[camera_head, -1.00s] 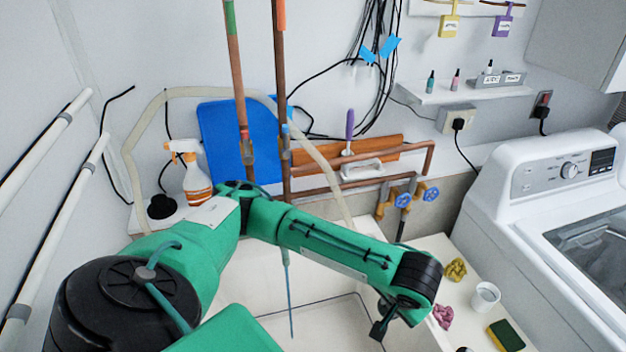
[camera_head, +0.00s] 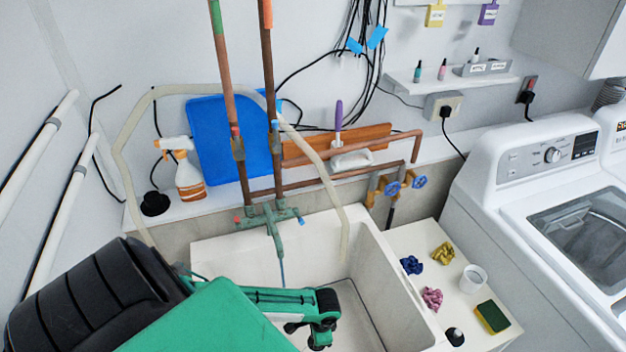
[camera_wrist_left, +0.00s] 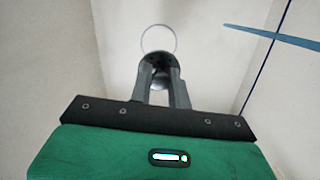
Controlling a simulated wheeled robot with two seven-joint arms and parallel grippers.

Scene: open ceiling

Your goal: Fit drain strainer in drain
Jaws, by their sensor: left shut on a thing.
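My left gripper (camera_wrist_left: 160,65) points down into the white sink (camera_head: 372,275), its two grey fingers shut on a small dark piece, which I take to be the drain strainer (camera_wrist_left: 157,60); the fingers hide most of it. A thin pale ring (camera_wrist_left: 158,38), which looks like the drain rim, shows just beyond the fingertips in the left wrist view. I cannot tell whether the held piece touches it. In the head view my left forearm and wrist reach over the sink's near part, and the drain is hidden. My right gripper is not in view.
A green tap (camera_head: 270,220) with a thin blue tube hangs over the sink's back. A pale hose (camera_head: 335,185) droops into it. Crumpled cloths (camera_head: 432,298), a white cup (camera_head: 473,279) and a sponge (camera_head: 492,317) lie on the right ledge. A washing machine (camera_head: 560,180) stands right.

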